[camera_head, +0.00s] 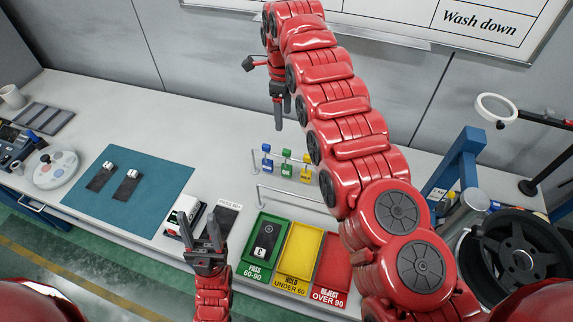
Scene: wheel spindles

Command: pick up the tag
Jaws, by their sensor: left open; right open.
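Three small coloured tags, blue (266,158), green (286,163) and yellow (305,167), stand in a row on the bench behind the trays. I cannot tell which one the task means. My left gripper (201,230) is open and empty at the bench's front, beside a white-and-black device (184,214) and left of the green tray. My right gripper (282,108) hangs fingers down near the back wall, above and behind the tags. It is open, and I see nothing held in it. My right arm crosses the view and hides the bench to the tags' right.
Green (246,262), yellow (279,268) and red (318,296) trays stand in front of the tags, with a low metal rail (290,196) between. A dark piece lies in the green tray. A teal mat (92,203) holds two dark pieces. A black wheel (516,253) is at right.

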